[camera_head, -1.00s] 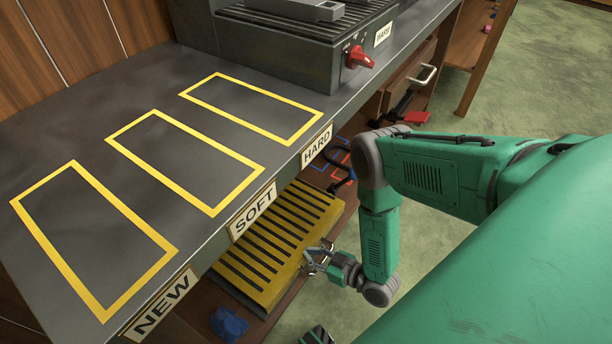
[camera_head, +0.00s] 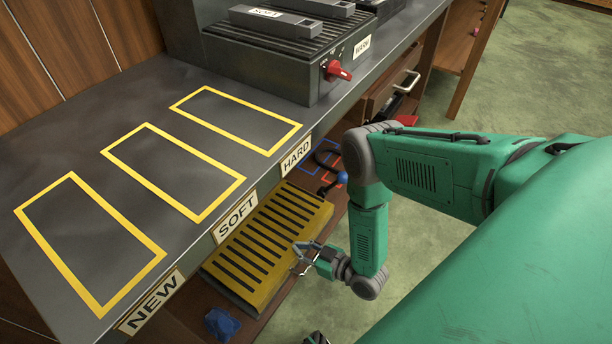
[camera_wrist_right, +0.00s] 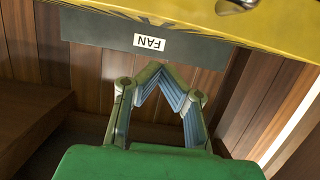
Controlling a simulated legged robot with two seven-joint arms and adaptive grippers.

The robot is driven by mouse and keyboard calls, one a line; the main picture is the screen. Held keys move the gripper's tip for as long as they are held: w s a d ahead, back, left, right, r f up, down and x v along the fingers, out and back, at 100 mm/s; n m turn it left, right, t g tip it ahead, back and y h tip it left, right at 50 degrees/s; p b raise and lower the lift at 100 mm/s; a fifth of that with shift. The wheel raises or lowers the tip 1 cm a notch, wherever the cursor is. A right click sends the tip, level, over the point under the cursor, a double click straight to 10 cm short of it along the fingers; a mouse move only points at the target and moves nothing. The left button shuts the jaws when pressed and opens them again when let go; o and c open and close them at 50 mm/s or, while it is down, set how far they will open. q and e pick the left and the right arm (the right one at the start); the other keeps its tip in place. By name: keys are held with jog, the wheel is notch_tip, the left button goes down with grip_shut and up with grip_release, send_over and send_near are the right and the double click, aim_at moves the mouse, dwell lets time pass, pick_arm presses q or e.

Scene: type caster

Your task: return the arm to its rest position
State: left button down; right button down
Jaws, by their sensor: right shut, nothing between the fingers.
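My right arm (camera_head: 420,165) is green with grey joints. It bends down at the elbow, in front of the bench's right part. My right gripper (camera_head: 303,258) hangs below the bench top, in front of a yellow slatted unit (camera_head: 262,245) on the lower shelf. In the right wrist view my right gripper (camera_wrist_right: 158,82) has its fingertips together with nothing between them. A yellow edge (camera_wrist_right: 270,22) and a grey panel with a FAN label (camera_wrist_right: 149,42) lie beyond the fingers there.
The bench top (camera_head: 130,100) has three empty yellow outlines, with NEW (camera_head: 150,302), SOFT (camera_head: 237,219) and HARD (camera_head: 296,155) labels on its edge. A grey device with a red knob (camera_head: 338,71) stands at the back. A blue lump (camera_head: 222,324) lies below. The floor (camera_head: 530,80) is green.

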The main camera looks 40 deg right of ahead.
jog(key=s+d+f+p, duration=0.1)
jog(key=s+d+f, duration=0.2)
jog(key=s, duration=0.5)
jog(key=shift+s+f, duration=0.2)
jog(key=shift+s, duration=0.2)
jog(key=shift+s, duration=0.1)
